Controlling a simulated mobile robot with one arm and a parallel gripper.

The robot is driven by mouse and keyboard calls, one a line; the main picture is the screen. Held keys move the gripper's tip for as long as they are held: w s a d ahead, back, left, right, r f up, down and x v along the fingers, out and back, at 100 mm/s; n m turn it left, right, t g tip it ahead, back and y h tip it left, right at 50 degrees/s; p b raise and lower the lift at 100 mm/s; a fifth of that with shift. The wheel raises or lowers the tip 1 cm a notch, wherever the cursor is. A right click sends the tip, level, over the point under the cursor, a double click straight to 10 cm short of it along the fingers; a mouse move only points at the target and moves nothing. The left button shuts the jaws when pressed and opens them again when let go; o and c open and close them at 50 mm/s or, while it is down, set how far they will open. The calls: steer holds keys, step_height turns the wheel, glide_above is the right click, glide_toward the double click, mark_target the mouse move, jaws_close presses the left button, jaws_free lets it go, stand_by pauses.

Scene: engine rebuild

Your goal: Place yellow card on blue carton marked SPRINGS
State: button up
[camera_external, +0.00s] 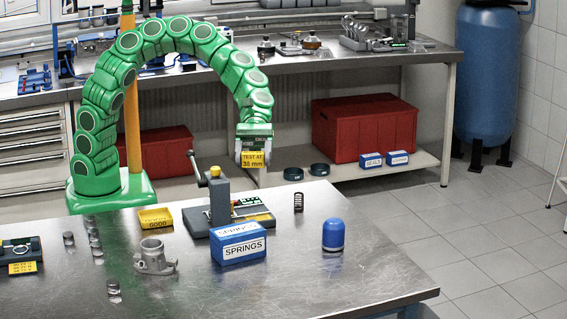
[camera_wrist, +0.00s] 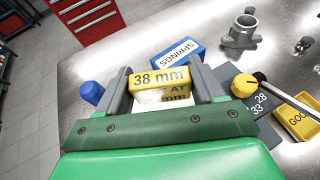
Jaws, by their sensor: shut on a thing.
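The yellow card (camera_external: 252,159), printed "TEST AT 38 mm", is held in my gripper (camera_external: 250,165), above the back edge of the steel table. In the wrist view the yellow card (camera_wrist: 160,80) sits between the two grey fingers of my gripper (camera_wrist: 163,85). The blue carton (camera_external: 238,245) marked SPRINGS stands on the table, in front of and below my gripper. In the wrist view the carton (camera_wrist: 180,56) lies beyond the card, apart from it. Part of its near side is hidden by the card and a finger.
A tester with a lever (camera_external: 222,205) stands between my gripper and the carton. A yellow GOOD tray (camera_external: 156,219), a grey metal casting (camera_external: 152,258), a coil spring (camera_external: 298,202) and a blue cap (camera_external: 333,235) stand around it. The table's front right is bare.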

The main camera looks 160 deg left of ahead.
steer(key=d+r+m+g+h, duration=0.3)
steer(key=d+m+h, duration=0.1)
steer(key=d, duration=1)
glide_above(238, 229)
steer(key=s, duration=0.1)
steer(key=f, duration=0.8)
steer(key=shift+d+f, duration=0.2)
steer(key=shift+d, duration=0.05)
steer(key=shift+w+a+f, duration=0.2)
steer(key=shift+w+f, duration=0.3)
steer(key=shift+f, duration=1.7)
steer(key=o, duration=1)
steer(key=shift+f, duration=0.1)
